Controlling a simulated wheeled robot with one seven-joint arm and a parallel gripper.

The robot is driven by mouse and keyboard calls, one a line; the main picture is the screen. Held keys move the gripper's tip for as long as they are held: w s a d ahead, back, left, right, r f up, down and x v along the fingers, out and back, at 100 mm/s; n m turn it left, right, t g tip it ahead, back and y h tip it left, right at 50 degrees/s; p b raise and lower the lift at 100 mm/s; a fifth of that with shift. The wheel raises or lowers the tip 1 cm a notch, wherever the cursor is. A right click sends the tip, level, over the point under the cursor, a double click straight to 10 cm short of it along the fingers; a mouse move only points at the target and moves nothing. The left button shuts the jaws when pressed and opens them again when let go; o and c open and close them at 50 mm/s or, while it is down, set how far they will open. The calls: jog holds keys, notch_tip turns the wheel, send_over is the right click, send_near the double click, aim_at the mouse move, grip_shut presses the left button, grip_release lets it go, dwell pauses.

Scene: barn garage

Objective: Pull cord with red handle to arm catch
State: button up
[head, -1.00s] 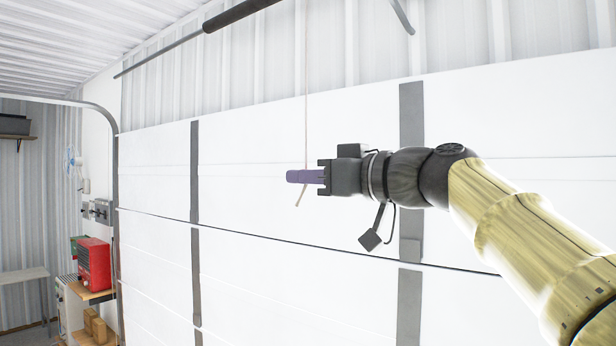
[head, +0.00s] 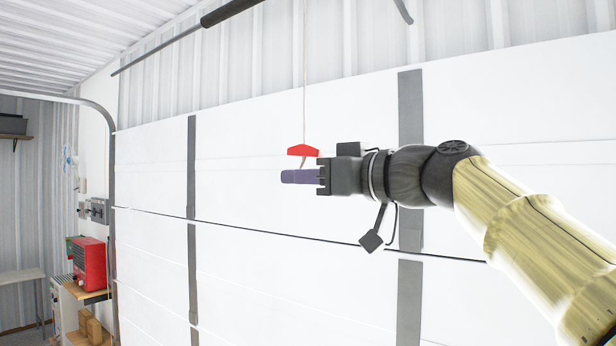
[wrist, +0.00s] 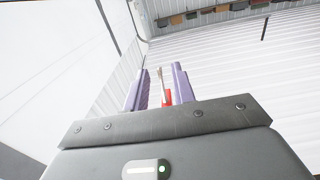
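The red handle (head: 303,150) hangs on a thin, pale cord (head: 305,90) that runs up out of the head view. It sits just above the purple fingers of my gripper (head: 285,176). In the wrist view the two fingers of my gripper (wrist: 161,70) stand apart. A bit of the red handle (wrist: 167,97) shows between them, mostly hidden by the gripper housing. I cannot tell whether handle or tail touches a finger.
A white panelled garage door (head: 270,235) with grey vertical strips fills the background. A dark padded bar (head: 230,12) crosses above. A red box-shaped device (head: 90,263) stands on a shelf at the lower left. The space left of my gripper is clear.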

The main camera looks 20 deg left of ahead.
jog(key=shift+o, duration=0.5)
jog(key=shift+r, duration=0.1)
jog(key=b+v, duration=0.7)
jog(key=v, duration=1)
jog(key=shift+d, duration=0.25)
jog(key=w+d+f+m+t+h, duration=0.3)
jog(key=w+f+m+h, duration=0.35)
jog(key=w+f, duration=0.7)
jog(key=w+d+f+m+g+h, duration=0.1)
jog(key=d+f+m+h, duration=0.15)
jog(key=f, duration=0.85)
jog(key=d+f+m+h, duration=0.15)
jog(key=f+m, duration=0.25)
jog(key=f, duration=0.6)
jog(key=s+d+f+m+g+h, duration=0.1)
jog(key=s+d+f+h, duration=0.15)
jog(key=f, duration=0.65)
jog(key=s+d+f+m+g+h, duration=0.1)
jog(key=s+d+f+g, duration=0.15)
jog(key=f, duration=0.65)
jog(key=s+d+f+g+h, duration=0.1)
jog(key=s+d+f+h, duration=0.2)
jog(key=s+f, duration=1.1)
jog(key=shift+s+d+n, duration=0.2)
jog(key=shift+d+n, duration=0.1)
jog(key=shift+d, duration=0.1)
